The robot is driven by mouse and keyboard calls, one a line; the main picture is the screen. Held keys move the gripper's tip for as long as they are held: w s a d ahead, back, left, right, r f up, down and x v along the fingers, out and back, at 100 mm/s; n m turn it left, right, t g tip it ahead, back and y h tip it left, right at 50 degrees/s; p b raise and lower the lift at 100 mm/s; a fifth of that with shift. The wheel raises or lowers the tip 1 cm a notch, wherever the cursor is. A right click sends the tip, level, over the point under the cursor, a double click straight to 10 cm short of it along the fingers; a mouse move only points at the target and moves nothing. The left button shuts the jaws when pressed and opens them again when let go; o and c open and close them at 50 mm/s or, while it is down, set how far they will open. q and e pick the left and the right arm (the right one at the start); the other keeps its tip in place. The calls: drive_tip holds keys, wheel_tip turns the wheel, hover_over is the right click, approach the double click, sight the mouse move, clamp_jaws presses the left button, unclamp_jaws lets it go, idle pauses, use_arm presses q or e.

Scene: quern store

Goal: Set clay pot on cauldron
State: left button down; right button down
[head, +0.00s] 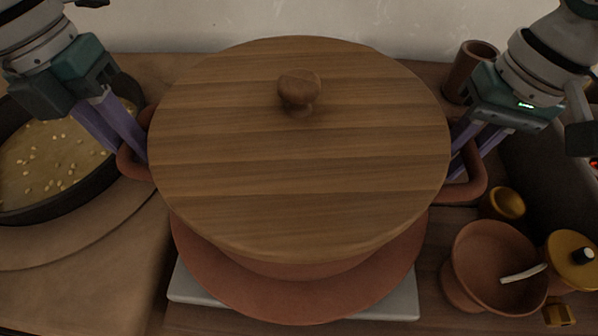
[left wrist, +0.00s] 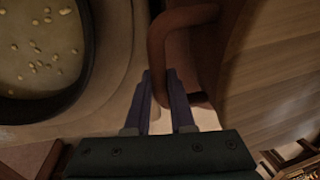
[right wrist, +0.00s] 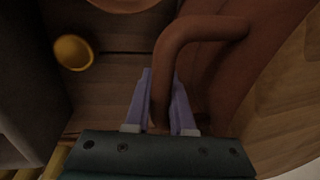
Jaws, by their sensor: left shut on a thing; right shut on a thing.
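The clay pot (head: 300,267) is reddish-brown and wears a round wooden lid (head: 230,150) with a knob. The lid hides most of it. My left gripper (head: 138,155) is shut on its left handle (head: 128,165), which also shows between the fingers in the left wrist view (left wrist: 157,45). My right gripper (head: 462,165) is shut on its right handle (head: 476,180), seen between the fingers in the right wrist view (right wrist: 162,75). A wider reddish-brown round rim (head: 290,305) shows beneath the pot; I cannot tell whether it is the cauldron or whether they touch.
A pale slab (head: 395,303) lies under the round rim. A dark round pan (head: 20,212) with seeds is at the left. A clay bowl (head: 465,280), a small yellow cup (head: 507,203), a yellow-lidded jar (head: 575,255) and a brown cup (head: 462,85) crowd the right side.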

use_arm(q)
drive_tip(key=shift+r, duration=0.15)
use_arm(e)
drive_tip(key=shift+r, duration=0.15)
idle(0.4)
